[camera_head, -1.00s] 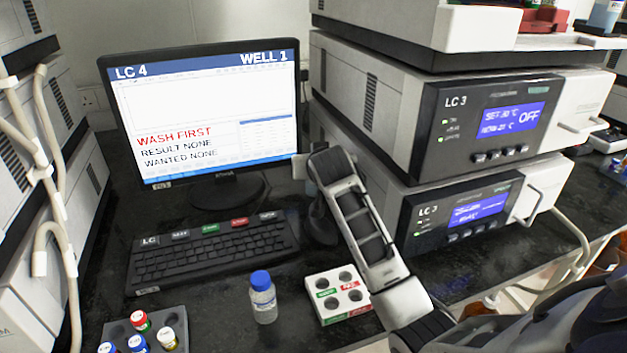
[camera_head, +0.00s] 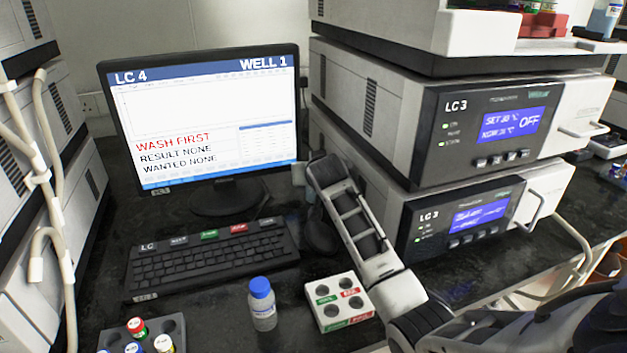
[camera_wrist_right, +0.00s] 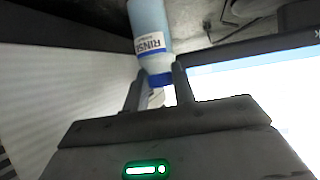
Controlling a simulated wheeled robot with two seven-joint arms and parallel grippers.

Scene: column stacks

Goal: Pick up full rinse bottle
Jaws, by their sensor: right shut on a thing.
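A bottle with light-blue contents and a RINSE label (camera_wrist_right: 151,38) shows in the right wrist view, its upper part cut off by the frame. My right gripper (camera_wrist_right: 159,80) is shut on the rinse bottle at a blue band, the fingers on either side. How full it is, I cannot tell. My left gripper is not in view.
A blue-capped clear bottle (camera_head: 262,305) stands on the bench between the keyboard (camera_head: 210,262) and a white vial rack (camera_head: 338,290). The monitor (camera_head: 200,120) reads WASH FIRST. Stacked LC 3 units (camera_head: 455,130) stand right. A grey rack of vials (camera_head: 172,327) is front left.

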